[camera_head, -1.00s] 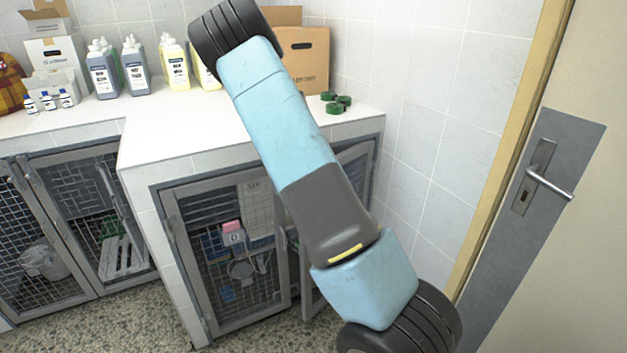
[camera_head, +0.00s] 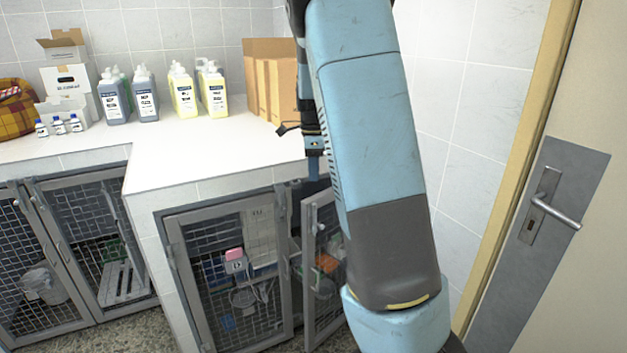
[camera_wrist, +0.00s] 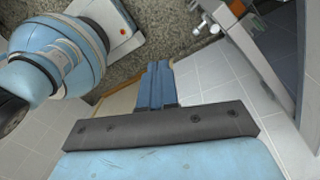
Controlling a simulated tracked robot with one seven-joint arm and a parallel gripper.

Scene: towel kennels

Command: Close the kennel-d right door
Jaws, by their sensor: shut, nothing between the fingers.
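Kennel D's right door (camera_head: 308,262) is a grey-framed wire mesh door under the white counter. It stands ajar, swung outward, and my arm hides its right part. The left door (camera_head: 182,262) beside it looks shut, with a pink-topped "D" tag behind its mesh. My gripper (camera_head: 315,172) points down near the counter's front edge, above the right door. In the wrist view, its blue fingers (camera_wrist: 156,68) are together and empty. A grey door frame (camera_wrist: 262,70) with metal fittings lies to their right, apart from them. I cannot tell their exact distance from it.
The counter (camera_head: 215,150) carries bottles (camera_head: 182,92), cardboard boxes (camera_head: 270,85) and small vials. More kennels (camera_head: 80,245) stand at left. A tiled wall and a room door with a handle (camera_head: 552,212) are at right. Speckled floor (camera_wrist: 190,45) shows below my fingers.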

